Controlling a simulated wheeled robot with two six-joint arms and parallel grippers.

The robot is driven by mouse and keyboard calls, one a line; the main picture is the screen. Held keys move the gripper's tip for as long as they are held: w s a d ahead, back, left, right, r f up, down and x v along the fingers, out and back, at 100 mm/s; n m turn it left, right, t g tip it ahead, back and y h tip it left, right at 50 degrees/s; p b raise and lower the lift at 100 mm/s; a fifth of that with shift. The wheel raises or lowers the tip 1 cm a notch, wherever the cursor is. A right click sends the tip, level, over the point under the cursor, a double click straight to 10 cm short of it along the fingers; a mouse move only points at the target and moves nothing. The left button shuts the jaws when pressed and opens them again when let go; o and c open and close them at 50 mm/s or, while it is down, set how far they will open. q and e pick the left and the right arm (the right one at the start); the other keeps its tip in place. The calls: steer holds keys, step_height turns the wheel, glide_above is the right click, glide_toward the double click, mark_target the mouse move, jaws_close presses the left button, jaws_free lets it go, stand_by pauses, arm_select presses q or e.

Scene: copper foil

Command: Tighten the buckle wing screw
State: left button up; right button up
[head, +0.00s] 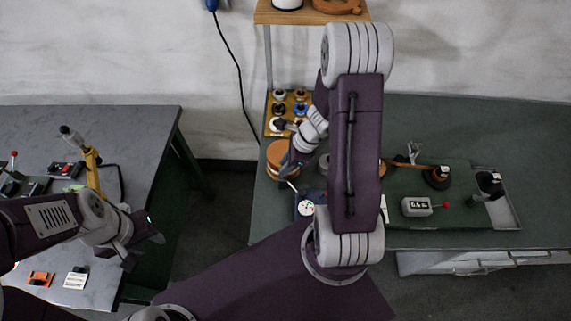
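I cannot make out the buckle wing screw for certain in the head view. My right gripper (291,170) points down at the left end of the right-hand bench, beside a copper-orange roll (281,153). A thin pale rod (292,186) shows just below its tips. Its fingers are small and dark, so I cannot tell whether they are open or shut. My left gripper (148,253) is over the right edge of the left-hand table, its two dark fingers spread apart with nothing seen between them. My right arm hides the middle of the right-hand bench.
The right-hand bench (450,120) carries a green mat (445,175) with a counter box (419,206) and a black-topped reel (437,178). A yellow rack (290,97) of knobs stands at its back left. The left-hand table (125,130) holds a yellow upright tool (93,170). A floor gap separates them.

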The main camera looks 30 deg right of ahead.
steer(key=p+v, duration=0.2)
steer(key=v, duration=0.7)
steer(key=shift+p, duration=0.35)
steer(key=shift+a, duration=0.1)
steer(key=shift+s, duration=0.1)
